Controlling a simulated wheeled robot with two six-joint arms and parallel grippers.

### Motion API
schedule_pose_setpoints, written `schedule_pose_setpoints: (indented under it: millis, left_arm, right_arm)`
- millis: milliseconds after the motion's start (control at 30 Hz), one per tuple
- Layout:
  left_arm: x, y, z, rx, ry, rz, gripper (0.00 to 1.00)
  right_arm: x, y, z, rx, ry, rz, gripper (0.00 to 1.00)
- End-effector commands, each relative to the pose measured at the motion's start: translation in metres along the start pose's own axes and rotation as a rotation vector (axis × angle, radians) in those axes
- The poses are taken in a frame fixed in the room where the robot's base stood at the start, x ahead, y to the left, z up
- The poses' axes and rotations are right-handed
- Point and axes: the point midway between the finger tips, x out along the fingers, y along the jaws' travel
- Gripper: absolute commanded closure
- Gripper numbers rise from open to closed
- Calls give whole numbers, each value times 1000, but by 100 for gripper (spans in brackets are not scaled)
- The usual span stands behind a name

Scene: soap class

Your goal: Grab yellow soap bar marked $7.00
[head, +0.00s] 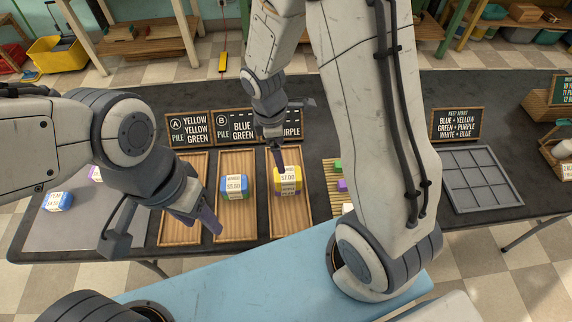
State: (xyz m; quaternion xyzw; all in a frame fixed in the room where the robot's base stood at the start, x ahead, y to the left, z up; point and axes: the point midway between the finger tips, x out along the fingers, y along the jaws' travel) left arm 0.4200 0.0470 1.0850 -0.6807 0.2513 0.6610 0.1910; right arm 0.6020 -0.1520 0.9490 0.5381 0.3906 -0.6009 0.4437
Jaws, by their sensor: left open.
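The yellow soap bar (279,187) lies in the third wooden tray (291,224) from the left, with a white label that appears to read $7.00. My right gripper (281,163) comes down from above at the bar's far side. Its fingertip overlaps the bar's back edge in the head view; I cannot tell whether it touches, and the other finger is not clearly visible. My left gripper (165,236) is open and empty, over the left wooden tray (175,240) and the grey mat (75,232) beside it.
A blue and green bar (235,187) lies in the middle tray. Another blue bar (58,202) sits on the grey mat. Small green and purple pieces (341,185) lie behind my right arm. Chalkboard signs (187,130) stand behind the trays. An empty divided grey tray (482,179) is at right.

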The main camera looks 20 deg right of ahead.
Motion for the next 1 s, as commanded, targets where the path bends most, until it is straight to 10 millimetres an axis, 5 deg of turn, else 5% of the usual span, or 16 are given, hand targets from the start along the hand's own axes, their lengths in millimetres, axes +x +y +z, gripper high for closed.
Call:
schedule_pose_setpoints:
  millis: [800,1000]
  left_arm:
    - [11,-1,1,0,0,0,50]
    - [12,-1,1,0,0,0,50]
  right_arm:
    - [106,4,8,-28,-5,-7,0]
    - [112,4,8,-27,-4,-5,0]
